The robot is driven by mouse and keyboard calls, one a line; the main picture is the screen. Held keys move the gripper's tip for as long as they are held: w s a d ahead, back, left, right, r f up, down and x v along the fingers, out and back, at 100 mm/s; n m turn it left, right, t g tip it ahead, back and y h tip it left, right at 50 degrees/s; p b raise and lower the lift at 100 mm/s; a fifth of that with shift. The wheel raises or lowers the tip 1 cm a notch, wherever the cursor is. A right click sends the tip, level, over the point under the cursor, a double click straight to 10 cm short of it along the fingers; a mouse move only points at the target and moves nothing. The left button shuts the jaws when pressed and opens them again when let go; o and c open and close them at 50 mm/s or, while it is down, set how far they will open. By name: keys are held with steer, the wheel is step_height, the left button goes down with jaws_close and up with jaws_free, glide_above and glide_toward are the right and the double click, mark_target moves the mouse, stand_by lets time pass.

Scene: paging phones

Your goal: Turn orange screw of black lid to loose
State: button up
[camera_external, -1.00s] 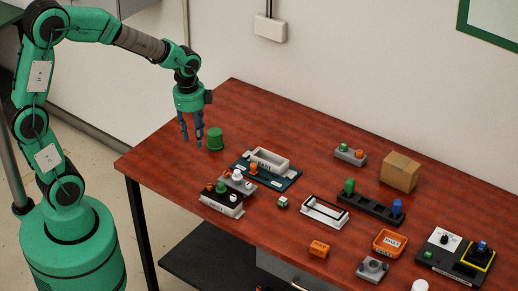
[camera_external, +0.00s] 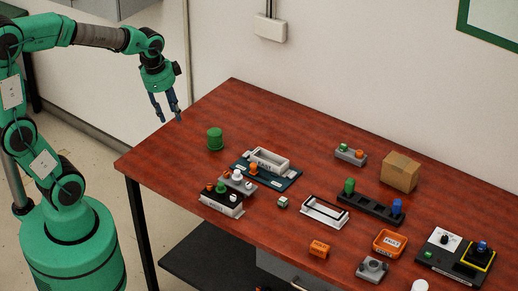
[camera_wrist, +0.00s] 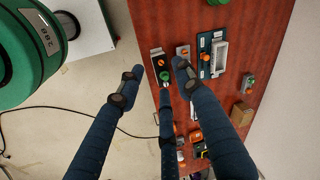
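The black lid (camera_external: 220,203) sits on a white box near the left part of the red-brown table. The orange screw (camera_external: 210,187) stands at its left end, with a green knob (camera_external: 221,187) and a white knob (camera_external: 233,198) beside it. In the wrist view the black lid (camera_wrist: 156,61) shows partly between the fingers. My gripper (camera_external: 166,108) is open and empty. It hangs in the air beyond the table's left edge, well above and to the left of the lid. The fingers touch nothing.
A grey plate with knobs (camera_external: 242,184) and a teal board (camera_external: 285,181) with a white frame are close beside the lid. A cardboard box (camera_external: 400,171) and several small parts are farther right.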

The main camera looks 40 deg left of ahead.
stand_by(0.4)
steer(key=n+g+p, duration=0.2)
steer(key=n+p, duration=0.1)
steer(key=n, duration=0.8)
glide_above(210, 185)
step_height(210, 185, down, 14)
steer(key=shift+f, duration=0.2)
steer(key=shift+f, duration=0.15)
step_height(210, 185, down, 14)
steer(key=shift+r+b, duration=0.25)
steer(key=shift+b, duration=0.9)
jaws_close()
